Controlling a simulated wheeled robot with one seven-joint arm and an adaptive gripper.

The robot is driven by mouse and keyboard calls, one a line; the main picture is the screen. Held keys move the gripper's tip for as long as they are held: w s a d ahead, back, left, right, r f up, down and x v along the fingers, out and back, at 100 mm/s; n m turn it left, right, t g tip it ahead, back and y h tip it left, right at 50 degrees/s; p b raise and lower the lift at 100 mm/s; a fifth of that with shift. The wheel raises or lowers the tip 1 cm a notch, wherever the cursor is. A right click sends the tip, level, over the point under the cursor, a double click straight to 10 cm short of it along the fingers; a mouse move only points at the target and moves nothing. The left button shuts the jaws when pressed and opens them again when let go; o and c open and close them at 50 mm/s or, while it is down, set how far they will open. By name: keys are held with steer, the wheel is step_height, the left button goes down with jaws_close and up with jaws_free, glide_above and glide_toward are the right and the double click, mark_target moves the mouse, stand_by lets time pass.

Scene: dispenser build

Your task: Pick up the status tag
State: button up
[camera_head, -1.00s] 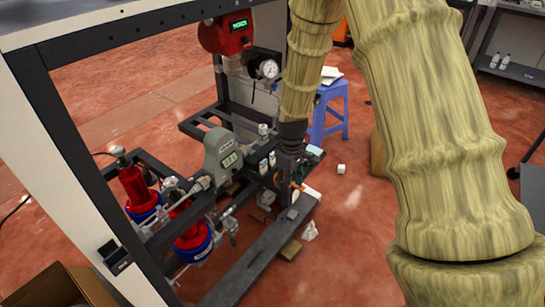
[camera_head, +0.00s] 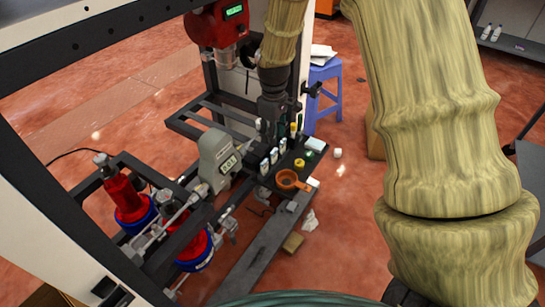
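No thing can be clearly told as the status tag at this size. On a small black tray (camera_head: 272,181) stand several small white-labelled upright pieces (camera_head: 274,156), and any of these may be or hide it. An orange round piece with a handle (camera_head: 288,181) sits at the tray's near right. My gripper (camera_head: 268,138) points down just behind the white-labelled pieces. Its fingers are dark and small, partly lost against the tray, so I cannot tell whether they are open or hold anything.
A red unit (camera_head: 218,27) is mounted above. Red and blue cylinders (camera_head: 128,200) sit in the black frame at left. A blue stool (camera_head: 325,92) stands behind. The red floor at right is mostly open.

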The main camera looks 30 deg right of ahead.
mark_target(274, 151)
step_height(274, 151, down, 3)
steer(key=shift+w+r, duration=0.1)
steer(key=shift+w, duration=0.05)
steer(key=shift+d+f, duration=0.15)
steer(key=shift+f, duration=2.65)
steer(key=c, duration=0.5)
